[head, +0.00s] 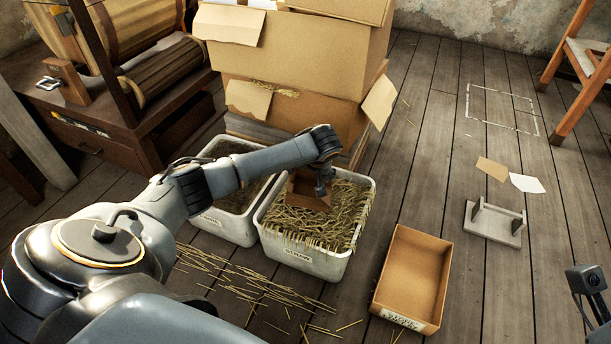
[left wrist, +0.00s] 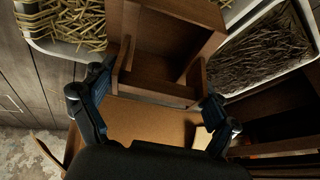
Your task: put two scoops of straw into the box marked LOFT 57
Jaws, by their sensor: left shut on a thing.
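My left gripper (head: 323,182) is shut on the handle of a brown wooden scoop (head: 306,192). The scoop is at the straw in a white bin (head: 300,262) labelled STRAW; I cannot tell whether it touches the straw. In the left wrist view, the gripper's fingers (left wrist: 155,100) are either side of the scoop (left wrist: 170,45), and no straw shows in the part of its inside I can see. Straw (left wrist: 70,22) shows at upper left there. An open cardboard box (head: 412,275) stands on the floor right of the bin; its front label is too small to read surely. Part of my right arm (head: 590,285) shows at the right edge.
A second white bin (head: 228,226) with dark contents stands left of the straw bin. Stacked cardboard boxes (head: 300,55) rise behind. Loose straw (head: 255,285) lies in front. A small wooden stand (head: 495,222) and paper sheets are at right. Floor beyond the open box is mostly clear.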

